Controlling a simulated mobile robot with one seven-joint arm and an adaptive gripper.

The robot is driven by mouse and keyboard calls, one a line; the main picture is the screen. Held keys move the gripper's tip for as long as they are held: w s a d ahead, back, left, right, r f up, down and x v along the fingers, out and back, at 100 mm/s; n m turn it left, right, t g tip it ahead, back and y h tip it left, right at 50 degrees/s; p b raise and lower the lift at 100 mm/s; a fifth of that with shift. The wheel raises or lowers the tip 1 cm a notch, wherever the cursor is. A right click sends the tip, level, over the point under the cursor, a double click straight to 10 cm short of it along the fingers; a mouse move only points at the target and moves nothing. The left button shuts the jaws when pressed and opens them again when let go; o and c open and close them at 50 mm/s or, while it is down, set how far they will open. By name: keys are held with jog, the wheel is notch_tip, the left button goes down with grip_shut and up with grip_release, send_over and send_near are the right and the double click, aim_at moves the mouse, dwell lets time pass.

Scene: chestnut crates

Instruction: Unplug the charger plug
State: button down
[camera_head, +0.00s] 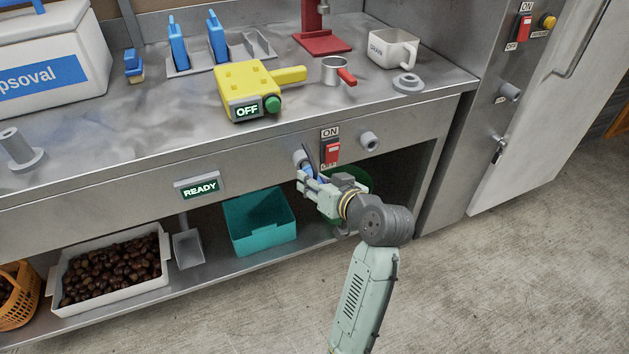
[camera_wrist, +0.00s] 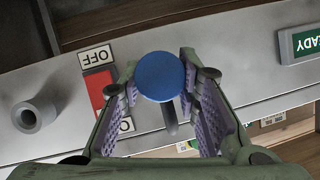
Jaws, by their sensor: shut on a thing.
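The charger plug shows as a round blue end (camera_wrist: 160,77) between my fingers in the wrist view. In the head view only a bit of blue (camera_head: 308,171) shows at the fingertips. My gripper (camera_head: 306,177) is shut on it, at the front panel of the steel counter. A grey socket (camera_head: 299,157) sits just behind the fingertips. The plug lines up with the panel, but its front end is hidden, so I cannot tell how far it sits in the socket. A dark strip (camera_wrist: 170,118) runs from the plug in the wrist view.
A red switch (camera_head: 332,152) and another grey socket (camera_head: 370,141) are right of my gripper on the panel. A READY display (camera_head: 199,187) is to the left. A teal bin (camera_head: 258,224) stands on the shelf below. The floor in front is clear.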

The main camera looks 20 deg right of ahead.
jog(key=shift+s, duration=1.65)
